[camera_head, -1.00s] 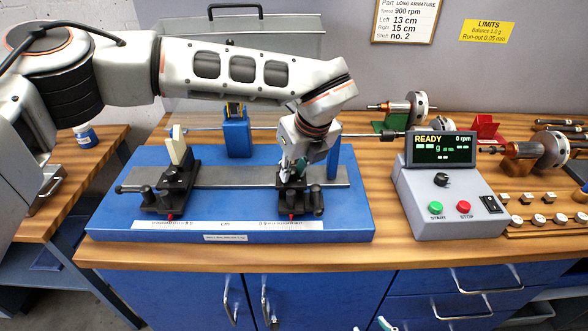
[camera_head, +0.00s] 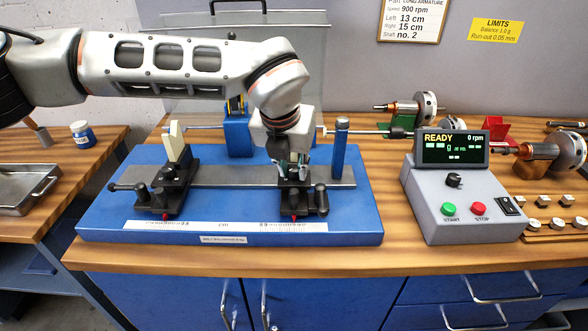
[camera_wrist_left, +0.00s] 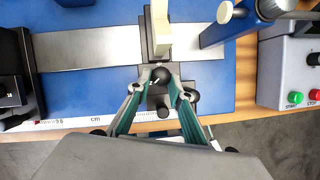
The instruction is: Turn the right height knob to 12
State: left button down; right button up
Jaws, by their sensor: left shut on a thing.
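The right support (camera_head: 296,203) stands on the blue balancing base (camera_head: 355,225), near the right end of its steel rail. My left gripper (camera_head: 292,172) comes down over this support. In the left wrist view the teal fingers of my left gripper (camera_wrist_left: 161,78) close around a round black knob (camera_wrist_left: 158,75) with a small white mark. The fingers hide part of the knob, and I cannot read a height number. The left support (camera_head: 165,185) with a cream upright stands apart on the rail. My right gripper is not in view.
A blue post (camera_head: 340,150) stands close to the right of my left gripper. The grey control box (camera_head: 470,205) is further right, its display reading READY and 0 rpm. A card (camera_head: 411,18) on the wall lists Left 13 cm and Right 15 cm.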

pick_arm(q)
jog(key=shift+a+m, duration=0.1)
jog(key=shift+m, duration=0.3)
jog(key=shift+m+h, duration=0.4)
jog(key=shift+m, duration=0.3)
jog(key=c, duration=1.8)
grip_release()
jog(key=shift+r, duration=0.15)
jog(key=v, duration=1.1)
jog(key=shift+a+r, duration=0.15)
jog(key=shift+r, duration=0.25)
